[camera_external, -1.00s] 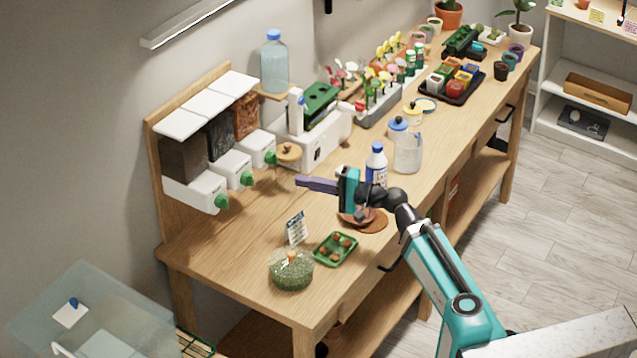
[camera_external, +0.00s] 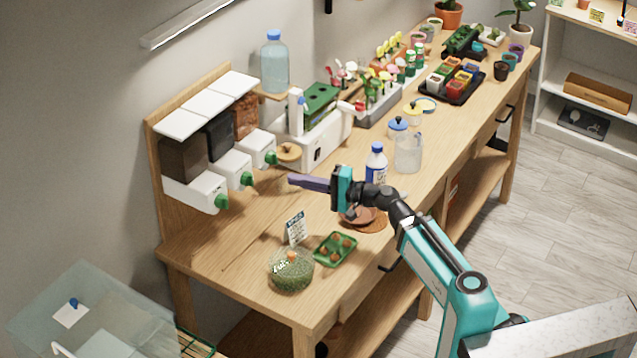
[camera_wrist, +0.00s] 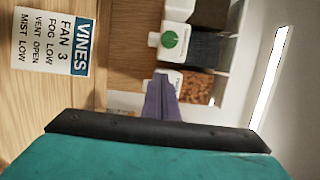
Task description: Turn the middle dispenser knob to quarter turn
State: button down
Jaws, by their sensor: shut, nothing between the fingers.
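The middle dispenser (camera_external: 232,170) is a white box below a bin of dark material, between one with brown contents and one with orange-brown contents. Its green knob (camera_external: 246,179) faces out over the bench. In the wrist view the middle knob (camera_wrist: 169,40) is a green disc with a white mark; its exact angle is hard to tell. My gripper (camera_external: 291,180) has purple fingers, shut and empty, pointing left toward the dispensers. In the external view it is right of the middle knob with a visible gap. In the wrist view the fingers (camera_wrist: 161,80) end below the knob, apart from it.
The other green knobs (camera_external: 221,202) and (camera_external: 270,158) sit close on either side. A sign card (camera_external: 296,229), glass bowl (camera_external: 291,271) and green tray (camera_external: 335,249) are nearer the front. Bench below the knobs is clear.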

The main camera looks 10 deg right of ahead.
aim_at(249, 180)
jog(key=shift+p+x, duration=1.15)
jog(key=shift+p, duration=1.6)
jog(key=a+p, duration=0.2)
jog(key=a, duration=0.5)
jog(key=shift+s+a, duration=0.1)
